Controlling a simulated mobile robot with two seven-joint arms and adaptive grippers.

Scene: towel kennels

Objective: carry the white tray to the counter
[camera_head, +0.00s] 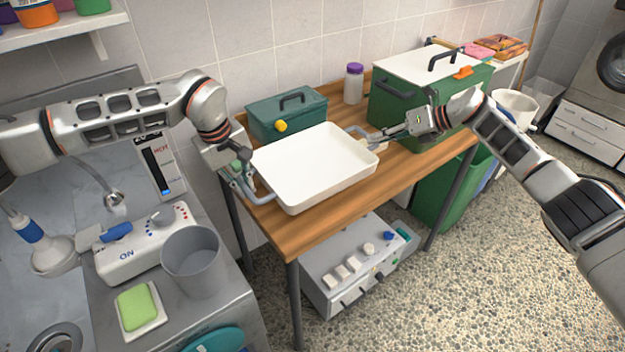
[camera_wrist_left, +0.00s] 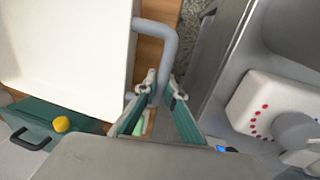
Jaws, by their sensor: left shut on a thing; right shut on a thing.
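The white tray (camera_head: 315,165) has a grey-blue handle at each end. It is level over the wooden table (camera_head: 297,235); I cannot tell whether it rests on it or is just above. My left gripper (camera_head: 243,183) is shut on the left handle (camera_head: 262,198). In the left wrist view, the fingers of my left gripper (camera_wrist_left: 160,92) are at the handle (camera_wrist_left: 168,45), beside the tray wall (camera_wrist_left: 128,70). My right gripper (camera_head: 374,140) is shut on the right handle (camera_head: 358,130), which it partly hides.
A teal box (camera_head: 286,115) and a purple-capped jar (camera_head: 354,84) stand behind the tray. A large green box (camera_head: 400,105) stands to its right. At the left is a metal counter (camera_head: 190,320) with a grey cup (camera_head: 192,262), a white control box (camera_head: 150,250) and a green sponge (camera_head: 137,307).

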